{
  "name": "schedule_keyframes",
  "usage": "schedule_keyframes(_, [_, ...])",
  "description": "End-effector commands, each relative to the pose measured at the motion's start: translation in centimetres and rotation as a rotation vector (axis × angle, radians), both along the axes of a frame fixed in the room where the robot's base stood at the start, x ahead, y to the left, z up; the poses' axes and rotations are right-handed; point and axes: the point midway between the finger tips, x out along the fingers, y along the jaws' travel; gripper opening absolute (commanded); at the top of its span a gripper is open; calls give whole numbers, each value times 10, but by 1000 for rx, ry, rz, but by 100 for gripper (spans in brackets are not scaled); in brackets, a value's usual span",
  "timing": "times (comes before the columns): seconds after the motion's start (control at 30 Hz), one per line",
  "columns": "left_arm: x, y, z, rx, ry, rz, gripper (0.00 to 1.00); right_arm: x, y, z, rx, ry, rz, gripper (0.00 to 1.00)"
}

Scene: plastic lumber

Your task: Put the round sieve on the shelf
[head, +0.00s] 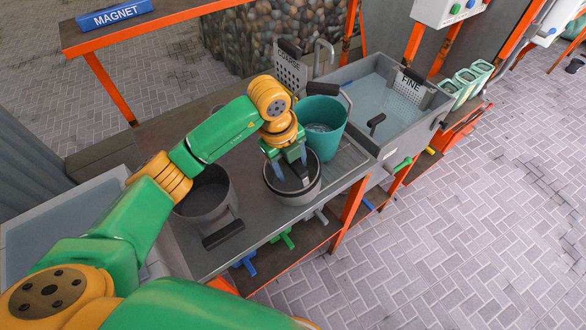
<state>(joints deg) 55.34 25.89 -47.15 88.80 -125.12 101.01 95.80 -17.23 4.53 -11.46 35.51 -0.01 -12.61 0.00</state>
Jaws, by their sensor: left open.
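My left gripper (290,168) points down, open, over a round grey vessel (293,199) on the grey bench. Its fingertips are at or just inside the vessel's rim; I cannot tell whether they touch. This vessel looks like the round sieve, but its bottom is largely hidden by the gripper. A dark round pan (203,198) with a black handle stands to its left, partly behind my arm. An orange-edged raised shelf (160,21) with a blue MAGNET sign is at the upper left. My right gripper is out of view.
A teal bucket (329,140) stands close behind the vessel. A water-filled sink (362,90) with COARSE (290,72) and FINE (408,86) screens is at the right. Coloured handles (284,238) stick out below the bench front. An orange-framed lower level (310,245) runs beneath.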

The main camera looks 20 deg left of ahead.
Motion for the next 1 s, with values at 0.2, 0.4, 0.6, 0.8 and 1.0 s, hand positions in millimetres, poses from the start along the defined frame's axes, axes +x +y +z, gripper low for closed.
schedule_keyframes(0.2, [0, 0, 0, 0, 0, 0, 30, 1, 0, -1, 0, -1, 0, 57])
schedule_keyframes(0.4, [0, 0, 0, 0, 0, 0, 0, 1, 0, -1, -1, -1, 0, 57])
schedule_keyframes(0.6, [0, 0, 1, 0, 0, 0, 0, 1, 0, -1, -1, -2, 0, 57])
schedule_keyframes(0.8, [0, 0, 1, -1, -1, 0, 0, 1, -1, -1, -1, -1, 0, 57])
schedule_keyframes(1.0, [0, 0, 1, -1, -1, 0, 0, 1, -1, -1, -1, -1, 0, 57])
